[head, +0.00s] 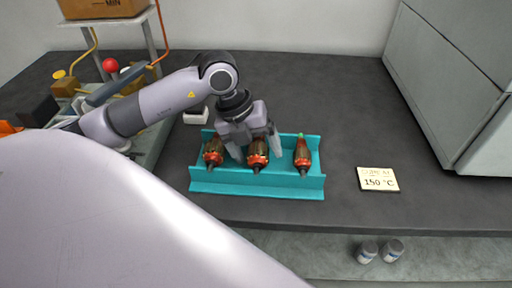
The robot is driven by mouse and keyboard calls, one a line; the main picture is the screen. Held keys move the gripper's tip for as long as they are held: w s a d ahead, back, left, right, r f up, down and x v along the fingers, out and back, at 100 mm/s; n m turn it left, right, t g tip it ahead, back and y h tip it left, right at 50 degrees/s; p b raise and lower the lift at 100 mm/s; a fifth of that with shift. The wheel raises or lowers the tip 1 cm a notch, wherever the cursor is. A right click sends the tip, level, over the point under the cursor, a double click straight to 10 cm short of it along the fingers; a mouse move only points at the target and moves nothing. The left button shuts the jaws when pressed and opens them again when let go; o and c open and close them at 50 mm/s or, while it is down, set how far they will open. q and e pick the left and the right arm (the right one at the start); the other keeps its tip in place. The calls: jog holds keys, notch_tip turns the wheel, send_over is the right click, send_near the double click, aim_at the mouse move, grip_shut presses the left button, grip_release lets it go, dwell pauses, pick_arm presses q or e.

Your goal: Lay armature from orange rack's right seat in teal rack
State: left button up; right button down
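The teal rack (258,184) lies on the dark bench, with three copper-and-dark armatures in it: a left one (213,152), a middle one (257,154) and a right one (302,155). My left gripper (256,152) is over the rack, with one finger on each side of the middle armature. The fingers look spread, with gaps between them and the armature, which rests in the rack. A small orange piece (8,128) shows at the far left edge; I cannot tell whether it is the orange rack. My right gripper is not in view.
A "150 °C" card (378,179) lies right of the rack, before a large grey cabinet (455,80). A machine with a red knob (111,66) stands back left. Two small jars (380,251) are below the bench edge.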

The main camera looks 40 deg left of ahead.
pick_arm(q)
jog(key=v, duration=0.7)
jog(key=shift+r, duration=0.1)
dwell(0.7)
